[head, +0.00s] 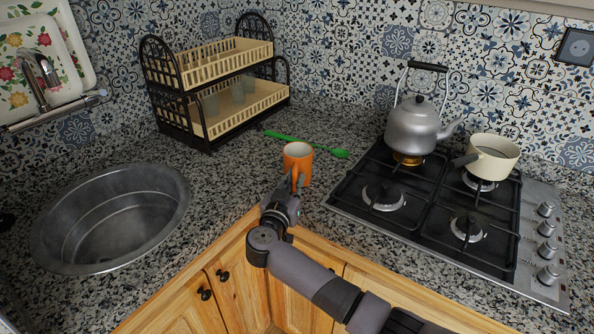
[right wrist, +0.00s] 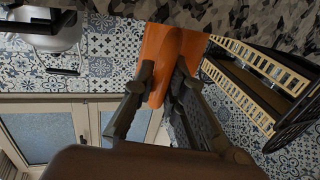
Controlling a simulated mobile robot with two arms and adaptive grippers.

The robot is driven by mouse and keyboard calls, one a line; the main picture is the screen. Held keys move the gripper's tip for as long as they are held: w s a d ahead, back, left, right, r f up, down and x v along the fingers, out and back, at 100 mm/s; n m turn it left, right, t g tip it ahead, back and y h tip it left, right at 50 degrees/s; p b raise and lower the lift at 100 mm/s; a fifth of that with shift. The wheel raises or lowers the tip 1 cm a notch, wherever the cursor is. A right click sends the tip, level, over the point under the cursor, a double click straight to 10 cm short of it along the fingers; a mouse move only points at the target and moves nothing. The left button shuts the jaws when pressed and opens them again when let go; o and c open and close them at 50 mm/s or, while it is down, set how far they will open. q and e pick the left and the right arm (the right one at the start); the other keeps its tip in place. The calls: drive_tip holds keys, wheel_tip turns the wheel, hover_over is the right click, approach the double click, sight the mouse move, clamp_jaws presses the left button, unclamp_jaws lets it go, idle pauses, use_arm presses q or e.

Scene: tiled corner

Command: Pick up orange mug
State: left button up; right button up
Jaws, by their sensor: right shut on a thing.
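The orange mug (head: 297,152) is upright at the corner of the granite counter, between the sink and the stove. In the head view my right gripper (head: 293,186) reaches it from the front edge, at the handle side. In the right wrist view the orange mug (right wrist: 172,52) fills the space past the fingertips. My right gripper (right wrist: 160,85) is shut on the mug, with its fingers on either side of the handle. The fingers hide part of the handle. I cannot tell whether the mug's base touches the counter. My left gripper is not in view.
A green spoon (head: 305,143) lies just behind the mug. A black dish rack (head: 180,108) with glasses stands behind left. The metal sink (head: 112,215) is at left. The gas stove (head: 440,205) at right bears a kettle (head: 413,128) and a cream pot (head: 493,157).

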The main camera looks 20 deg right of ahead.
drive_tip(key=shift+r, duration=0.15)
clamp_jaws()
wheel_tip(320, 180, up, 20)
drive_tip(key=p, duration=0.1)
idle(0.6)
drive_tip(key=shift+o, duration=0.7)
unclamp_jaws()
clamp_jaws()
